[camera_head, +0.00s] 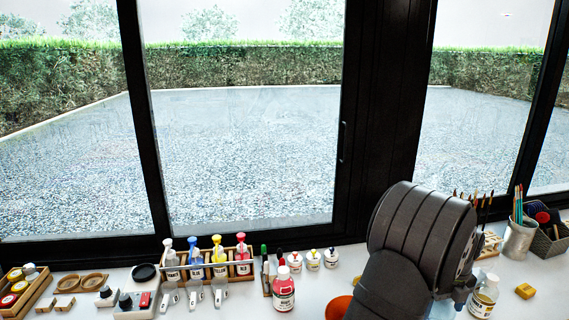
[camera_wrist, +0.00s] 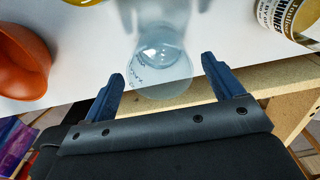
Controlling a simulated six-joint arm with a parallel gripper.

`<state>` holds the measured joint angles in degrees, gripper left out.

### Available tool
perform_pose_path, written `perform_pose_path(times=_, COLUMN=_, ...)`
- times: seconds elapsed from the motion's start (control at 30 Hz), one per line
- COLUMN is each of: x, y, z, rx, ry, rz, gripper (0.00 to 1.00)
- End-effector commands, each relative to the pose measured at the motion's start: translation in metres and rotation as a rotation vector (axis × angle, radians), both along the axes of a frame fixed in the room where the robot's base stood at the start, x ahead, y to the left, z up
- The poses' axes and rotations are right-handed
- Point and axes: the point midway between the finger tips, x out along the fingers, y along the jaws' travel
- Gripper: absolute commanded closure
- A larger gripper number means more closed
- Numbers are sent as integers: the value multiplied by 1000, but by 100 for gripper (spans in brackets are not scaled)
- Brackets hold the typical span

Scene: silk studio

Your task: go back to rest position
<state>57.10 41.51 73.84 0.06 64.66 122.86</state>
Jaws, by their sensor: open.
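My gripper (camera_wrist: 162,72) is open in the wrist view, its two dark blue fingers spread apart. A clear, see-through vessel (camera_wrist: 160,55) with small dark markings is just ahead of the fingers, in line with the gap. I cannot tell whether the fingers touch it. In the head view my dark arm rises at the front right of the white table and hides most of the gripper. A pale bluish clear piece shows beside the arm, low in the picture.
An orange bowl (camera_wrist: 20,60) is left of the gripper, and a thinner bottle (camera_wrist: 285,18) is right. A wooden table edge (camera_wrist: 270,78) runs below. Paint bottles in a wooden rack (camera_head: 212,262), a red bottle (camera_head: 284,289) and a brush cup (camera_head: 519,238) stand on the table.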

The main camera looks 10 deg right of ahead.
Motion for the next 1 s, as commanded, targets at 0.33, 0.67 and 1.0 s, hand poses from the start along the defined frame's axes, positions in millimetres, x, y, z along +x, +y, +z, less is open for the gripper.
perform_pose_path(times=0.33, x=0, y=-1, z=-11, rx=-4, ry=-2, rz=0, gripper=15)
perform_pose_path(times=0.67, x=0, y=0, z=2, rx=0, ry=0, rz=0, gripper=15)
perform_pose_path(times=1.0, x=0, y=0, z=-4, rx=0, ry=0, rz=0, gripper=15)
